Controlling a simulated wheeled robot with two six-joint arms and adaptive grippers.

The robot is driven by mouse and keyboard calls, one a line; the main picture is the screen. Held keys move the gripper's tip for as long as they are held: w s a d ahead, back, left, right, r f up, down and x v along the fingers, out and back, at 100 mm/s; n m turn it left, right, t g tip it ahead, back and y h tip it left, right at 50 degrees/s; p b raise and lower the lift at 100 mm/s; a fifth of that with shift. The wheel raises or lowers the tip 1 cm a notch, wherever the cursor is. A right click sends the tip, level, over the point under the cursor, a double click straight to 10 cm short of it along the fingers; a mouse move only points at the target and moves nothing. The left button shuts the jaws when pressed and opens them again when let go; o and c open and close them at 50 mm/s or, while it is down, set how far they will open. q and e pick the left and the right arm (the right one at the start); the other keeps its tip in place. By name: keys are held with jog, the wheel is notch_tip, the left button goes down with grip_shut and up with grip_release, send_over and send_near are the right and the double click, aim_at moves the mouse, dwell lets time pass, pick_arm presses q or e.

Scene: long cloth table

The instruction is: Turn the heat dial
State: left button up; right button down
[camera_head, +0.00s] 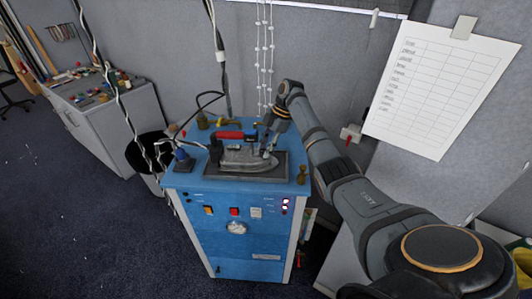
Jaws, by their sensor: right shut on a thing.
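A grey iron (250,157) with a red and black handle (230,134) rests on a dark pad (236,174) on top of a blue cabinet (205,181). My right gripper (267,151) reaches down from the back right to the right part of the iron and is shut on a small part of it. The fingers hide that part, so I cannot tell its shape or whether it is a dial. A pale round knob (236,228) sits on the cabinet's front, apart from the gripper. My left gripper is not in view.
Buttons and red lights (286,205) are on the cabinet's front. Cables hang at the left. A grey side bench (98,135) and a paper list (440,85) flank the cabinet.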

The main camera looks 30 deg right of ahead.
jog(key=n+b, duration=0.2)
jog(key=n+g+b, duration=0.1)
jog(key=n+b, duration=0.1)
jog(key=shift+w+f+g, duration=0.15)
jog(key=shift+w+g, duration=0.05)
jog(key=shift+g, duration=0.1)
jog(key=shift+n+g+b, duration=0.4)
jog(key=shift+n+b, duration=0.55)
jog(key=shift+n, duration=0.15)
jog(key=shift+r, duration=0.2)
jog(key=c, duration=1)
grip_release()
jog(key=shift+o, duration=0.2)
